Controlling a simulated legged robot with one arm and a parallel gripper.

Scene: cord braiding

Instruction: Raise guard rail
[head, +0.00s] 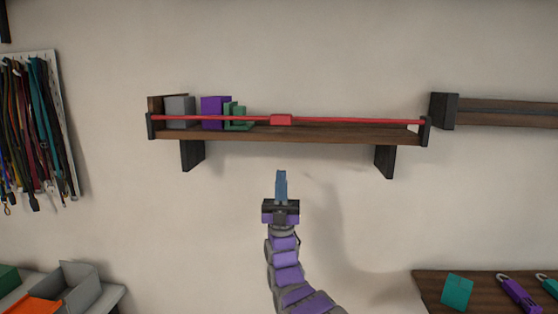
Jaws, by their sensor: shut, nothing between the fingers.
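The guard rail (345,121) is a thin red bar along the front of a wooden wall shelf (300,135) in the head view. It runs between two dark end brackets, a little above the shelf board. A red block (281,119), which looks like its grip, sits near its middle. My gripper (281,173) is shut and empty, pointing up. In the picture it is below the shelf and under the red block, apart from the rail. How far it is from the wall is hard to tell.
Several grey, purple and green items (215,111) stand on the shelf's left part. Two dark supports hang below it. Another shelf (510,112) is at right. Cords (35,130) hang at left. A table (430,285) is at lower right, trays (75,285) at lower left.

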